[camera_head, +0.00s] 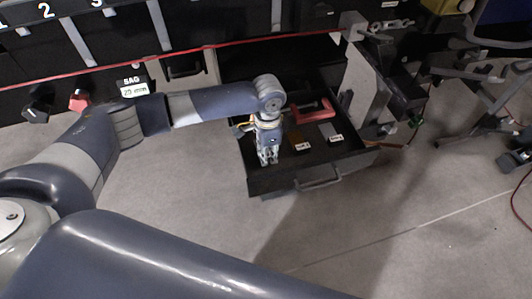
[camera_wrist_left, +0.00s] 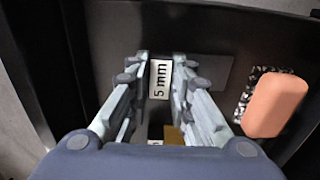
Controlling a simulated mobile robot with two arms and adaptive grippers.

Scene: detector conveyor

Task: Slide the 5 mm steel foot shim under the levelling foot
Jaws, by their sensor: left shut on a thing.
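My left gripper (camera_head: 268,160) points down into the open dark drawer (camera_head: 318,168) at its left side. In the left wrist view its fingers (camera_wrist_left: 160,85) are closed around a piece with a white "5 mm" label, the steel foot shim (camera_wrist_left: 205,68), whose grey plate shows beyond and to the right of the fingers. In the head view the gripper hides this shim. I cannot make out the levelling foot in either view. My right gripper is not in view.
The drawer also holds a brown labelled piece (camera_head: 295,139), a grey labelled piece (camera_head: 326,129) and a red handle-shaped thing (camera_head: 315,110). A red cord (camera_head: 200,50) runs across the black front behind. Open floor (camera_head: 400,235) lies right of the drawer, with metal framework (camera_head: 475,85) beyond.

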